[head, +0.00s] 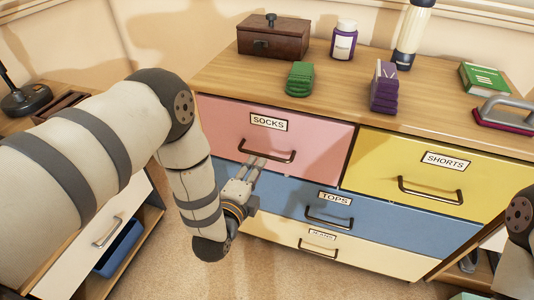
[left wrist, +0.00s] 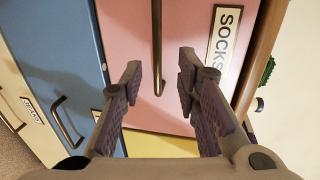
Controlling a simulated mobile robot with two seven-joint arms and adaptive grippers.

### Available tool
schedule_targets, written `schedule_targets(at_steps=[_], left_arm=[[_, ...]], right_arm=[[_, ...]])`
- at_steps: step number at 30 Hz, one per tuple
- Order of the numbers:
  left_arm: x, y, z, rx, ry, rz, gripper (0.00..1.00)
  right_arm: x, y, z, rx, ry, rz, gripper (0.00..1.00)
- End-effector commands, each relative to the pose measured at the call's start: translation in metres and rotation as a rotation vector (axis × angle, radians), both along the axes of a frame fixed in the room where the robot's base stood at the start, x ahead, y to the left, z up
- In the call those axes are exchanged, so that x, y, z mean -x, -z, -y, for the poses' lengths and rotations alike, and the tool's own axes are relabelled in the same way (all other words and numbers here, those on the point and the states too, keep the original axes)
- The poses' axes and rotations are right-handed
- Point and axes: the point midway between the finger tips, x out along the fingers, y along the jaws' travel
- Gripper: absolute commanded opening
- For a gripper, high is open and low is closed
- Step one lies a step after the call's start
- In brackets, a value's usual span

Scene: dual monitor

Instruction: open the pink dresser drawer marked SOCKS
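The pink drawer (head: 318,132) is at the upper left of the dresser and looks shut, flush with its neighbours. Its white SOCKS label (head: 268,122) sits above a dark bar handle (head: 266,153). My left gripper (head: 256,168) is in front of the drawer, just below the handle's left part. In the left wrist view my left gripper (left wrist: 160,85) is open, its two padded fingers apart. The handle (left wrist: 157,50) shows in the gap between them, and no finger is seen touching it. The label (left wrist: 225,38) is to the right there. My right gripper is out of view.
The yellow SHORTS drawer (head: 425,165) is to the right, the blue TOPS drawer (head: 400,226) below. A wooden box (head: 274,38), purple bottle (head: 343,42) and folded green cloth (head: 299,79) stand on the dresser top (head: 225,80). A side cabinet (head: 118,215) is at left.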

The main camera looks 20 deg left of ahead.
Motion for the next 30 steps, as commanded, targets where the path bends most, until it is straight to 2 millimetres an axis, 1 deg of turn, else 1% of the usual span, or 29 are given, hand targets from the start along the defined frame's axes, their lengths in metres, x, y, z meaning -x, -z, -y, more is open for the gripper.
schedule_targets(at_steps=[1,6,9,12,20,21,23,24,25,30], left_arm=[[-0.012,0.007,0.0,0.002,-0.001,-0.003,0.29],[-0.051,0.017,0.001,0.003,-0.002,-0.006,0.29],[-0.067,0.019,0.002,0.003,-0.001,-0.006,0.29],[-0.076,0.02,0.002,0.002,0.001,-0.006,0.29],[-0.079,0.018,0.003,0.002,0.002,-0.006,0.29],[-0.079,0.018,0.003,0.002,0.002,-0.006,0.25],[-0.079,0.018,0.003,0.002,0.002,-0.006,0.11],[-0.079,0.018,0.003,0.002,0.002,-0.006,0.02],[-0.079,0.018,0.003,0.002,0.002,-0.006,0.0],[-0.079,0.018,0.003,0.002,0.002,-0.006,0.0]], right_arm=[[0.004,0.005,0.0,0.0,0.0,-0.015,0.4],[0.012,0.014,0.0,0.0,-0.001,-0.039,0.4],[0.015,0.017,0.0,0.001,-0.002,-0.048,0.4],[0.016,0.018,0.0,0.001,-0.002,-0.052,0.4],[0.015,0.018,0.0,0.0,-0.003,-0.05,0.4],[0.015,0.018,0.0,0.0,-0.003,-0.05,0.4],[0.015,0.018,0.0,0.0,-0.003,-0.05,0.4],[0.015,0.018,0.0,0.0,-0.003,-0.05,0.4],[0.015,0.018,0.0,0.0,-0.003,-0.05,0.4],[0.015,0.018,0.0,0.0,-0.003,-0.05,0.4]])
